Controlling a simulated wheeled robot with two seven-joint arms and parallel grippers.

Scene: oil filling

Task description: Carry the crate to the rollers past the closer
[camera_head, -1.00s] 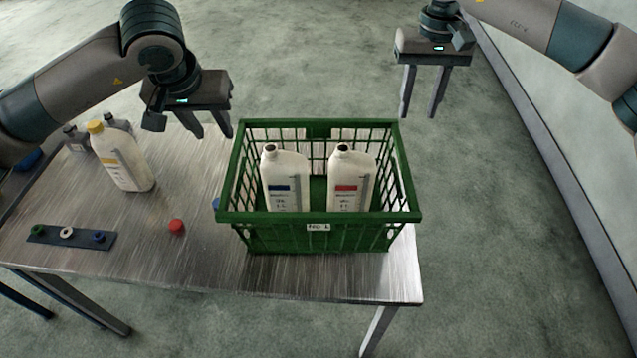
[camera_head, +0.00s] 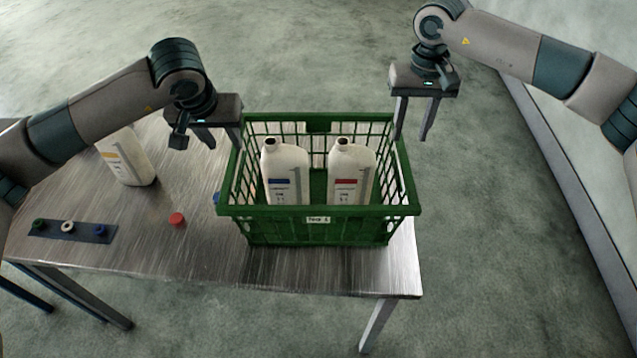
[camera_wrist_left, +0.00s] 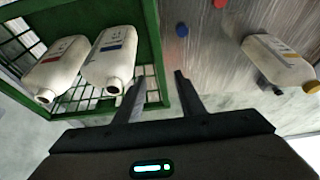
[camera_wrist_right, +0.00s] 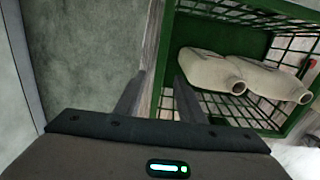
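The green crate (camera_head: 318,230) stands upright on the right end of the metal table. It holds two uncapped white bottles, one with a blue label (camera_head: 284,172) and one with a red label (camera_head: 350,172). My left gripper (camera_head: 222,142) is open and empty at the crate's left rim; in the left wrist view its fingers (camera_wrist_left: 157,88) appear on either side of the crate's side wall. My right gripper (camera_head: 413,132) is open and empty at the right rim, its fingers (camera_wrist_right: 155,90) on either side of that wall's line. Neither visibly touches the crate. I see no rollers or closer.
A yellow-labelled bottle (camera_head: 126,160) stands at the table's left. A red cap (camera_head: 177,219) and a blue cap (camera_wrist_left: 182,30) lie beside the crate. A dark strip (camera_head: 72,232) with three caps lies front left. Floor right of the table is clear up to a pale raised edge (camera_head: 575,180).

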